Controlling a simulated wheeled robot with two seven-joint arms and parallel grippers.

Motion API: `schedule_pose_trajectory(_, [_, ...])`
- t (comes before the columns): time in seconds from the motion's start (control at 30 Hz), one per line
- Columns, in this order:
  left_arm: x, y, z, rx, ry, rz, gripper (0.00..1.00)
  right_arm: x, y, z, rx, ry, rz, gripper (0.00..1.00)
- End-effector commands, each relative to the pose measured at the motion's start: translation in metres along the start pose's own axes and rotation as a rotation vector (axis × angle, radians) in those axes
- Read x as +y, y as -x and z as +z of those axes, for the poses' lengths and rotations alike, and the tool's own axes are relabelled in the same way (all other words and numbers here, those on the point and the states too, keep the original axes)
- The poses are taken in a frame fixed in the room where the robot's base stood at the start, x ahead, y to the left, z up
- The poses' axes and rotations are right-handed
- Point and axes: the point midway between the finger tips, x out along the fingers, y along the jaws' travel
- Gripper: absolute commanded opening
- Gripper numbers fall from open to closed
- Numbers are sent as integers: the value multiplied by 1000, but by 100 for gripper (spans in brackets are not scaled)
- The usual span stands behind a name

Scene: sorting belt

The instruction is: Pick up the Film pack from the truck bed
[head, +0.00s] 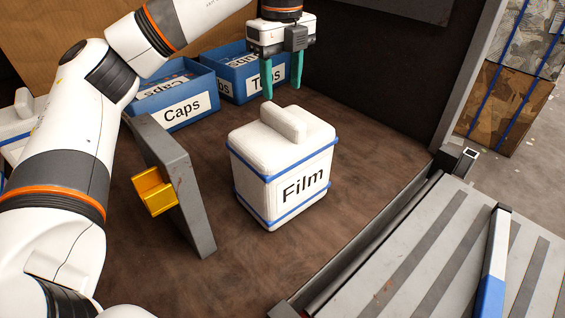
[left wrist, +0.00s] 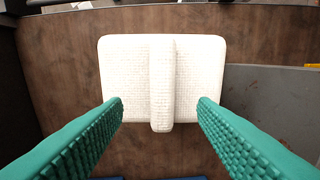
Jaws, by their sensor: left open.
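The Film pack (head: 283,165) is a white block with blue bands, a "Film" label and a raised ridge on top. It stands upright on the brown truck bed (head: 365,140). My left gripper (head: 282,92) has green fingers pointing down and is open, above and slightly behind the pack in the head view. In the left wrist view the pack (left wrist: 110,75) lies beyond the fingertips (left wrist: 160,105), with its ridge (left wrist: 161,85) between them. Nothing is between the fingers at their tips that I can see being touched. My right gripper is not in view.
Blue bins labelled Caps (head: 180,112) and Tubs or similar (head: 240,85) stand behind the pack. A grey upright plate (head: 182,185) with a yellow bracket (head: 154,190) stands left of it. A grey slatted surface (head: 440,260) lies right, beyond the bed's edge.

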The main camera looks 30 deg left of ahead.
Motion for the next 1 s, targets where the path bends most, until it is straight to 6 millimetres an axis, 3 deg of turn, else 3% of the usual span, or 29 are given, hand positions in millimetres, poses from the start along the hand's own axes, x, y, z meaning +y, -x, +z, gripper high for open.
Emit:
schedule_pose_trajectory(0.33, [-2, -32, 2, -1, -2, -2, 53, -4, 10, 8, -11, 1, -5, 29])
schedule_pose_trajectory(0.6, [-5, -69, 6, -2, -1, 0, 53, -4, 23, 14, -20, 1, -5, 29])
schedule_pose_trajectory(0.87, [-4, -74, 6, -3, -1, 2, 53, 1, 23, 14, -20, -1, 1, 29])
schedule_pose_trajectory(1.0, [-4, -74, 6, -3, -2, 2, 35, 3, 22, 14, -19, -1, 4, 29])
